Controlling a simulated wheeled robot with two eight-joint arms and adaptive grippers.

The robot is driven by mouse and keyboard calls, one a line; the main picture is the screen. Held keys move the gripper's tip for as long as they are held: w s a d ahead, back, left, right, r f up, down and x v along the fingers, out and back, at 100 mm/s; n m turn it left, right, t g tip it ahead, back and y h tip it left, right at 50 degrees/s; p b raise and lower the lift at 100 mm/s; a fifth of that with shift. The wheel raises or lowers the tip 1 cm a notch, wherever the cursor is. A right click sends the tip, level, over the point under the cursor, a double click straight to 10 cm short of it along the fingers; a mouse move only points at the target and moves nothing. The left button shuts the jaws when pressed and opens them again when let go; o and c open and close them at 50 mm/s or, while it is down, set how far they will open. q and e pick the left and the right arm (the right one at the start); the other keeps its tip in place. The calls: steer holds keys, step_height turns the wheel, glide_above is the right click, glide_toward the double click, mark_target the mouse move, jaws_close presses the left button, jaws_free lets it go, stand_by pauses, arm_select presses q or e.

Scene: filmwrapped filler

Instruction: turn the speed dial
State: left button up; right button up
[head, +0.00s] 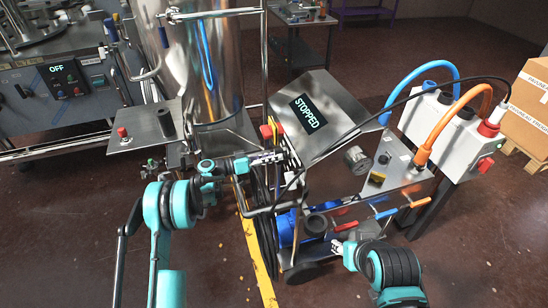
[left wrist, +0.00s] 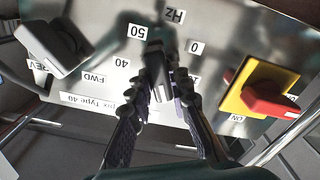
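In the left wrist view the speed dial (left wrist: 158,68) is a dark knob with a grey pointer bar on a grey panel. Labels 0, 40, 50 and Hz stand around it, upside down in this view. My left gripper (left wrist: 163,82) has one finger on each side of the dial, tips close to it. I cannot tell whether both fingers press on it. In the head view my left gripper (head: 272,158) is beside the cart; the dial's face is hidden there. My right gripper (head: 338,246) is low at the cart's front, small, its opening unclear.
A screen (head: 308,114) reads STOPPED. A steel tank (head: 203,70), a white hose box (head: 440,128) and blue and orange hoses stand around.

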arm_select(q)
steer(key=o, duration=0.4)
steer(key=shift+o, duration=0.2)
steer(key=shift+a, duration=0.1)
steer(key=v, duration=1.1)
steer(key=shift+s+a, duration=0.2)
steer(key=shift+a, duration=0.15)
